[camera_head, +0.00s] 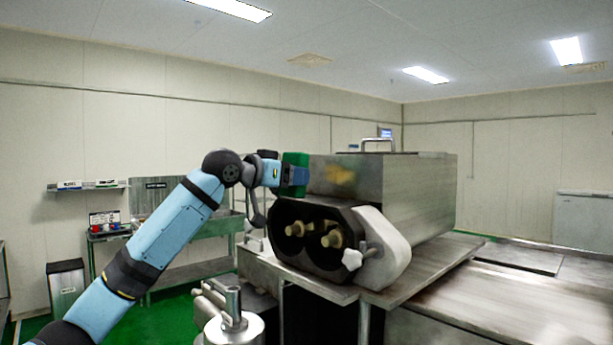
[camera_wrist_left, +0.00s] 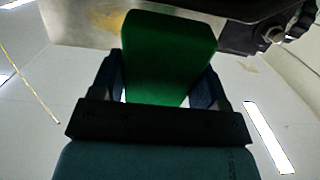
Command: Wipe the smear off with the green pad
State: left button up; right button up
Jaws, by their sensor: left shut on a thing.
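A yellow-brown smear (camera_head: 341,175) is on the upper front face of the steel encrusting machine (camera_head: 420,195). The green pad (camera_head: 296,159) is at the left edge of that face, to the left of the smear. My left gripper (camera_head: 297,176) is shut on the pad. In the left wrist view the green pad (camera_wrist_left: 168,55) sits between the two dark fingers, and part of the smear (camera_wrist_left: 106,18) shows up and left of it. I cannot tell whether the pad touches the steel. My right gripper is in neither view.
A steel table (camera_head: 420,272) carries the machine. A steel sink bench (camera_head: 200,230) and a wall shelf (camera_head: 88,187) stand behind my arm.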

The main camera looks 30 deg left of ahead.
aim_at(324, 175)
pick_arm(q)
jog(key=shift+r+p+x, duration=0.15)
jog(key=shift+p+x, duration=0.1)
jog(key=shift+x, duration=0.45)
jog(key=shift+r+p+x, duration=0.15)
jog(key=shift+p+x, duration=0.05)
jog(key=shift+x, duration=0.5)
jog(key=shift+p+x, duration=0.3)
jog(key=shift+x, duration=1.45)
jog(key=shift+w+d+r, duration=0.1)
jog(key=shift+w+d, duration=0.15)
jog(key=shift+w, duration=0.4)
jog(key=shift+d, duration=0.1)
jog(key=shift+s+d, duration=0.6)
jog(key=shift+d, duration=1.05)
jog(key=shift+s+d, duration=0.6)
jog(key=shift+d, duration=1.05)
jog(key=shift+s+d, duration=0.6)
jog(key=shift+d, duration=1.05)
jog(key=shift+w+a, duration=0.6)
jog(key=shift+a, duration=1.1)
jog(key=shift+w+a, duration=0.6)
jog(key=shift+a, duration=1.1)
jog(key=shift+w+a, duration=0.6)
jog(key=shift+a, duration=1.1)
